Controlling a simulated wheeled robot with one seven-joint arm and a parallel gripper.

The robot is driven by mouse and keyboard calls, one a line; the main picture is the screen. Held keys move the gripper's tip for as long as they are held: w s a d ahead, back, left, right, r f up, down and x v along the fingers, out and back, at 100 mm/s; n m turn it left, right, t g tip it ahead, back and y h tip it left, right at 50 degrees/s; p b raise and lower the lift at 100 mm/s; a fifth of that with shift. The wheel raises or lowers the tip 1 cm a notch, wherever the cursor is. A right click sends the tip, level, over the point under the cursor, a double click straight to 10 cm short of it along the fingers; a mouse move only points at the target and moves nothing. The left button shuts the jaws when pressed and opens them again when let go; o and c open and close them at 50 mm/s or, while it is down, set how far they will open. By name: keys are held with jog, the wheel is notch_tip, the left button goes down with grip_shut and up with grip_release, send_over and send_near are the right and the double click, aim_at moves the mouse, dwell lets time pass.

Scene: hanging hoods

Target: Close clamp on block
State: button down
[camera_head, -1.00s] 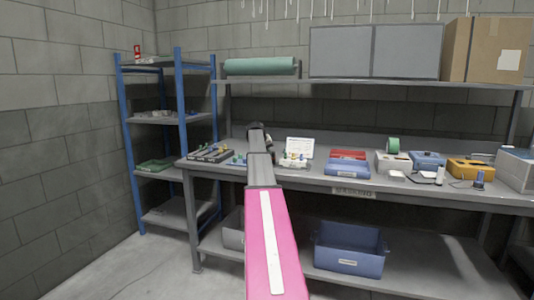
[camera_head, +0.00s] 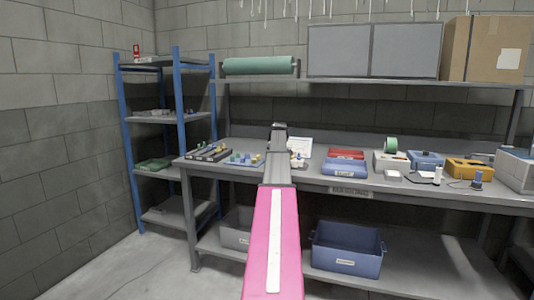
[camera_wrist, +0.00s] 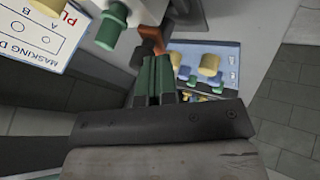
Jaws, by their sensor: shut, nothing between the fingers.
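In the wrist view my gripper (camera_wrist: 155,70) has its two green-sided fingers together, with nothing between them. A small orange-red piece (camera_wrist: 150,38) is just beyond the fingertips; it looks like part of the clamp. I cannot tell whether the fingers touch it. The rest of the clamp and its jaw are hidden or cut off, so its opening does not show. A pale fixture with green and yellow knobs (camera_wrist: 108,34) lies left of the fingertips. It is partly hidden by my arm in the head view (camera_head: 298,160). I cannot make out the block clearly.
A masking sign (camera_wrist: 35,32) is beside the fixture. A tray with yellow and blue plugs (camera_wrist: 209,65) lies close on the right in the wrist view. Red and blue bins (camera_head: 345,168) stand right on the workbench (camera_head: 400,193). An upper shelf (camera_head: 400,82) runs above.

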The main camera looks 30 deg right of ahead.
jog(key=shift+d+n+y, duration=0.4)
jog(key=shift+n, duration=0.3)
jog(key=shift+d, duration=0.2)
jog(key=shift+s+d, duration=0.1)
jog(key=shift+d, duration=0.35)
